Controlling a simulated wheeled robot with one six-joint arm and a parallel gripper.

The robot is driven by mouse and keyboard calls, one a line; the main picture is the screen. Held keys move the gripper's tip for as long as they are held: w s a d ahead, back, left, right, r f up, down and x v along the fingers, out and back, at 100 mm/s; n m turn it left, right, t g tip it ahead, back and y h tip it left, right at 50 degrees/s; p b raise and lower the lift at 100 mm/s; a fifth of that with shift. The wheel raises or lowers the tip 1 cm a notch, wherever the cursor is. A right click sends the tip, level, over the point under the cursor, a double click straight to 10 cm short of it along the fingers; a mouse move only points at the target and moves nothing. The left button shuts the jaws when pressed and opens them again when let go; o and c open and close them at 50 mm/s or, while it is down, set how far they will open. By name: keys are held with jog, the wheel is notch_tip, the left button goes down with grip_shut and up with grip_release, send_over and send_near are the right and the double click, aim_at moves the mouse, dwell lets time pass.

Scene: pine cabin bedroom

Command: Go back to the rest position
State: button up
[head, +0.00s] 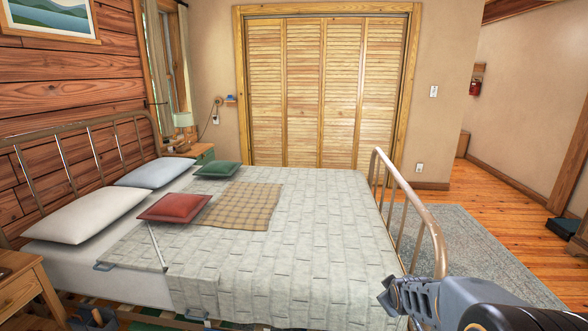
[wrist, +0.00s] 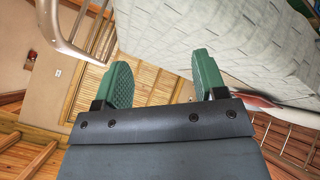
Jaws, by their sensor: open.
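My gripper (wrist: 165,82) is open and empty in the wrist view, its two green finger pads apart with nothing between them. In the head view my gripper (head: 388,298) shows at the lower right, beside the metal footboard of the bed. The head view does not show the fingers clearly. The wrist view is tilted, with the bed (wrist: 190,35) at the upper right and the footboard rail (wrist: 58,35) at the upper left.
The bed (head: 300,225) fills the middle, with a red cushion (head: 174,207), a green cushion (head: 217,169) and pale pillows. Its curved footboard (head: 425,215) stands close to my arm. A nightstand (head: 25,287) is at the lower left. Open floor and a rug (head: 480,255) lie to the right.

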jog(key=s+a+r+m+g+p, duration=0.1)
jog(key=s+a+r+m+p, duration=0.1)
jog(key=s+r, duration=0.4)
jog(key=s+a+r+m+g+y+p, duration=0.1)
jog(key=s+a+r+m+g+p, duration=0.1)
jog(key=s+a+r+p, duration=0.3)
jog(key=s+a+r+m+g+y+p, duration=0.1)
jog(key=s+a+r+p, duration=0.2)
jog(key=s+r, duration=0.5)
jog(key=shift+a+r+m+g+p, duration=0.15)
jog(key=shift+r+m+g+p, duration=0.15)
jog(key=shift+r+m+p, duration=0.15)
